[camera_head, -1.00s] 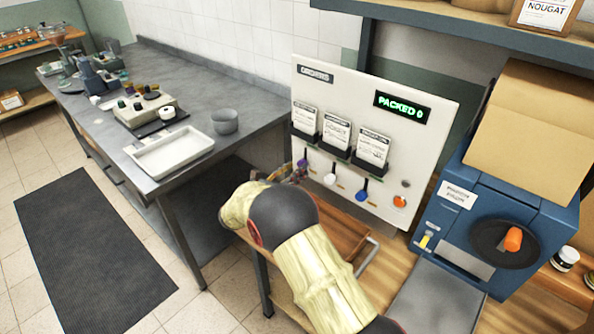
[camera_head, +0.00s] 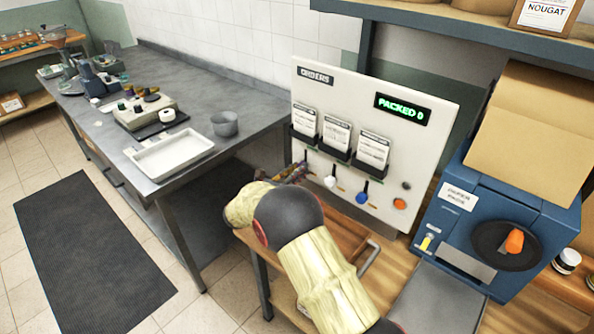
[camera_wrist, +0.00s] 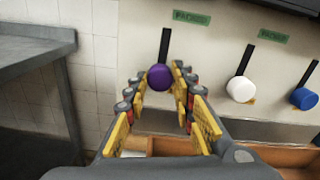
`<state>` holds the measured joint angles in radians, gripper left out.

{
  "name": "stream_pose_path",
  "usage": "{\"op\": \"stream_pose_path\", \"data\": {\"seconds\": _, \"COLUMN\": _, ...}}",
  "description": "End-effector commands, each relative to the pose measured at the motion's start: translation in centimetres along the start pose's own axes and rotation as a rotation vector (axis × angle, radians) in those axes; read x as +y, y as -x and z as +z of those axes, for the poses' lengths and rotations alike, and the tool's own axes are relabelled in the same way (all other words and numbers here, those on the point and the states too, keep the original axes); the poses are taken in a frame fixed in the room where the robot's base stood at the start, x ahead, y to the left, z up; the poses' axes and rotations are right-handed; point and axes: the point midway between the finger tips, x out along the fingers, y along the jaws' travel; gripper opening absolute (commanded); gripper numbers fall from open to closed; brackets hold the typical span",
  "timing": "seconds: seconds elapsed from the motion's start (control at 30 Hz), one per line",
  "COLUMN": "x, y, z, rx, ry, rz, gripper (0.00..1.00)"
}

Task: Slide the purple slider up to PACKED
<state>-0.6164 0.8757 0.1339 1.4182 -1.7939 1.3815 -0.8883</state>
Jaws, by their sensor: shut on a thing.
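The purple slider (camera_wrist: 159,77) has a round knob at the lower end of a dark vertical slot on the white order panel (camera_head: 428,148). My gripper (camera_wrist: 159,78) is shut on the knob, with a yellow-padded finger on each side of it. In the head view my gripper (camera_head: 295,173) is at the panel's lower left and hides the knob. A green PACKED label (camera_wrist: 191,18) is up and to the right of the purple slider's slot. The panel's display (camera_head: 402,108) reads PACKED 0.
The white slider (camera_wrist: 240,89) and the blue slider (camera_wrist: 304,98) are to the right, also low in their slots. An orange knob (camera_head: 400,203) is farther right. A wooden tray (camera_head: 345,236) lies below the panel. A grey worktable (camera_head: 185,178) stands to the left.

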Motion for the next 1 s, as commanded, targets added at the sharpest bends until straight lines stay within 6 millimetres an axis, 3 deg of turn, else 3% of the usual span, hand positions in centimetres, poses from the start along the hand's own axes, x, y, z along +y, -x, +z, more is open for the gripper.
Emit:
{"op": "stream_pose_path", "data": {"seconds": 0.23, "x": 0.0, "y": 0.0, "z": 0.0, "rx": 0.000, "ry": 0.000, "rz": 0.001, "gripper": 0.00}}
{"op": "stream_pose_path", "data": {"seconds": 0.7, "x": 0.0, "y": 0.0, "z": 0.1, "rx": 0.000, "ry": -0.001, "rz": 0.001, "gripper": 0.00}}
{"op": "stream_pose_path", "data": {"seconds": 1.0, "x": -0.6, "y": 0.0, "z": 3.2, "rx": -0.001, "ry": -0.003, "rz": 0.001, "gripper": 0.00}}
